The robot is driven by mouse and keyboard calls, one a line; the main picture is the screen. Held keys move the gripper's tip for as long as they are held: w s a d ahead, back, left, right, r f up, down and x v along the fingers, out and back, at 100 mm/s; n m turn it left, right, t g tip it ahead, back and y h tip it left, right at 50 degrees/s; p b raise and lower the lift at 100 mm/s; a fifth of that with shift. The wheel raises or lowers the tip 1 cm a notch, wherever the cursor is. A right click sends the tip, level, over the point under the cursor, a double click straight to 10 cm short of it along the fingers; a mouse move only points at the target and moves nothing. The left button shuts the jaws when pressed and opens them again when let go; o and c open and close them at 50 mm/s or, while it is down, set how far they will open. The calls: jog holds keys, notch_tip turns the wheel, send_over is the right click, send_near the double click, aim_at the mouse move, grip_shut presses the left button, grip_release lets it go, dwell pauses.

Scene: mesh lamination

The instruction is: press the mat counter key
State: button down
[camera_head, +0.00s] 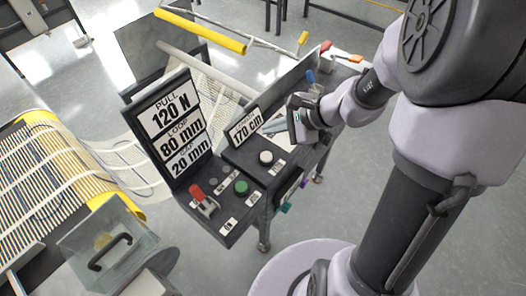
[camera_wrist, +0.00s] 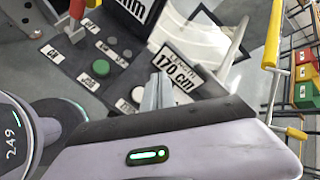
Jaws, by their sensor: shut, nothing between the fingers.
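A dark console carries several controls. A round white button (camera_head: 266,156) sits on its right part, below the "170 cm" sign (camera_head: 247,126); the wrist view shows the white button (camera_wrist: 138,95) just left of my fingers. A green button (camera_head: 241,187) sits further left and nearer, also seen in the wrist view (camera_wrist: 101,68).
A red-handled lever (camera_head: 198,192) stands at the console's front left. A tall panel (camera_head: 178,120) reads 120 N, 80 mm and 20 mm. A blue-handled part (camera_head: 310,78) stands behind my gripper. A mesh table (camera_head: 45,165) and a clear box (camera_head: 108,245) are at left.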

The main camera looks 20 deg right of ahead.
jog(key=b, duration=0.7)
send_over(270, 157)
notch_tip(270, 157, down, 8)
jog(key=shift+a+f, duration=0.1)
jog(key=shift+f, duration=0.35)
dwell(1.3)
jog(key=shift+f+b, duration=0.4)
jog(key=shift+b, duration=0.3)
jog(key=shift+f+b, duration=0.55)
jog(key=shift+b, duration=0.1)
jog(key=shift+r, duration=0.1)
dwell(0.5)
jog(key=shift+r+p, duration=0.75)
jog(key=shift+r, duration=0.15)
